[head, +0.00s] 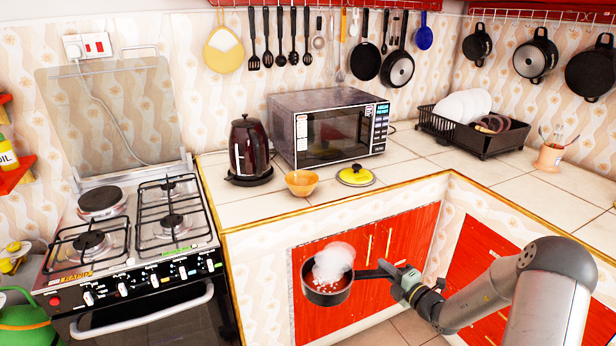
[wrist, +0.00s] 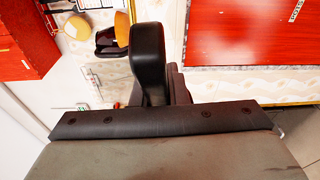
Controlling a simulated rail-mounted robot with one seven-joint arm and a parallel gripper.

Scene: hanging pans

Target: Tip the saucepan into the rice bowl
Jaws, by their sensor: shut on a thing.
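The dark saucepan (head: 326,293) hangs in the air in front of the red cupboard doors, below counter height, roughly upright. White steam rises from it and partly hides the reddish and white contents. My gripper (head: 404,281) is shut on its black handle, to the right of the pan. In the wrist view the handle (wrist: 148,62) stands up between the jaws; the pan body is not clear there. A small orange-tan bowl (head: 300,184), likely the rice bowl, stands near the counter's front edge, above and left of the pan. Its inside looks pale; rice cannot be made out.
A dark kettle (head: 249,149) and a microwave (head: 329,127) stand behind. The gas stove (head: 140,236) is at left, a dish rack (head: 473,128) at right. The counter's front edge (head: 335,203) lies between pan and bowl.

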